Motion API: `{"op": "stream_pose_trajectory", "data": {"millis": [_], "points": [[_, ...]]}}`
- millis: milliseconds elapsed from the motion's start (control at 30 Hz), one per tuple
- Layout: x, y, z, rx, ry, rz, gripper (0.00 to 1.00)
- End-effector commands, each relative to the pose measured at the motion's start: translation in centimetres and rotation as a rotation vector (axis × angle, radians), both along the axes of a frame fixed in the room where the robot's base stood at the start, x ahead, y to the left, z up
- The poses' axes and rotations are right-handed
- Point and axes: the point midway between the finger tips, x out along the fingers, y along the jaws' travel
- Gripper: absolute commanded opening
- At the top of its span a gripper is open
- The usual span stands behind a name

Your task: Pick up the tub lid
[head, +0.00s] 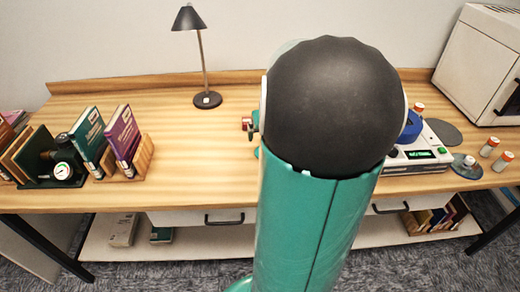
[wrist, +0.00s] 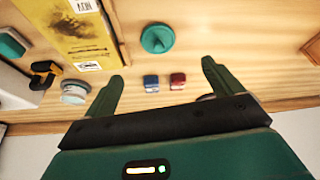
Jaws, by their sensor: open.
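My gripper (wrist: 161,72) is open and empty in the wrist view, its two dark green fingers spread apart above the wooden table. A round teal piece with a raised point or knob (wrist: 157,39) lies beyond the fingertips, near the middle; it may be the tub lid, but I cannot tell for sure. A small round white container (wrist: 74,93) stands outside the left finger. A blue block (wrist: 150,83) and a dark red block (wrist: 178,81) lie between the fingers in the picture. In the head view my arm hides most of the gripper and the table's middle.
A yellow box (wrist: 75,35) and a black-and-orange tool (wrist: 43,74) lie left in the wrist view. In the head view, a black lamp (head: 207,99) stands at the back, books (head: 122,136) at left, a white device (head: 425,153) at right. Bare wood shows left of my arm.

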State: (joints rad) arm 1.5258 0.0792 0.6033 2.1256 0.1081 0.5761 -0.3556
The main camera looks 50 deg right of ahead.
Motion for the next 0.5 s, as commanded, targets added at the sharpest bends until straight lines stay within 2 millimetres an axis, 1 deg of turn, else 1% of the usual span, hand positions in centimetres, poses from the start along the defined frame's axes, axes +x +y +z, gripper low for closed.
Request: {"op": "stream_pose_trajectory", "data": {"millis": [33,300,400,500], "points": [[0.3,-0.1,-1.0,0.006,-0.001,0.004,0.92],[1.6,-1.2,-5.0,0.003,-0.001,0.005,0.92],[1.9,-1.5,-5.8,0.001,-0.001,0.004,0.92],[2.1,-1.6,-6.3,0.0,-0.003,0.004,0.92]]}}
